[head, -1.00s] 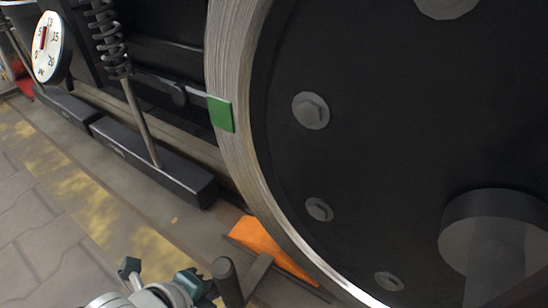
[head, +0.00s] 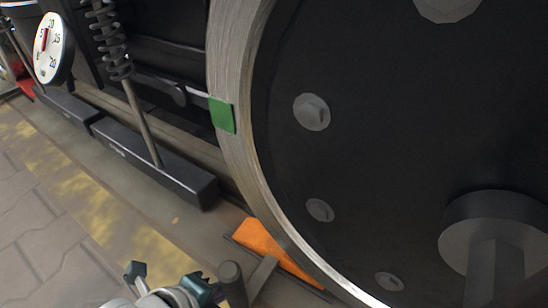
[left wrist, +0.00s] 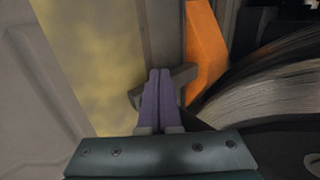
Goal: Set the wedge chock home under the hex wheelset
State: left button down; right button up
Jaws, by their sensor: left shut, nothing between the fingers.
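The orange wedge chock (head: 268,248) lies on the rail at the lower left of the big dark wheel (head: 380,150), its thin end under the wheel's rim. A grey bar with an upright round post (head: 231,284) extends from it. My left gripper (left wrist: 158,73) is shut and empty; in the left wrist view its purple fingers are at the grey bar, beside the orange chock (left wrist: 204,45). I cannot tell whether they touch the bar. In the head view only parts of my left gripper's body show at the bottom, the fingers hidden. My right gripper is out of view.
A green block (head: 222,115) sits against the wheel's rim. A dial gauge (head: 52,48) and a coil spring (head: 108,40) stand at the upper left. Long black blocks (head: 155,165) lie along the rail. The paved floor with a yellow strip (head: 85,195) is clear at left.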

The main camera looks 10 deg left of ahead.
pick_arm(q)
jog(key=shift+s+d, duration=0.25)
jog(key=shift+d, duration=0.45)
jog(key=shift+s+d, duration=0.2)
jog(key=shift+d, duration=0.45)
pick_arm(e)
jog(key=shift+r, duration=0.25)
pick_arm(q)
jog(key=shift+a, duration=0.1)
jog(key=shift+w+a, duration=0.45)
jog(key=shift+a, duration=0.15)
jog(key=shift+w+a, duration=0.2)
jog(key=shift+a, duration=0.75)
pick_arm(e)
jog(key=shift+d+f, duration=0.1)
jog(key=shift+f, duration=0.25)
pick_arm(q)
jog(key=shift+d, duration=0.1)
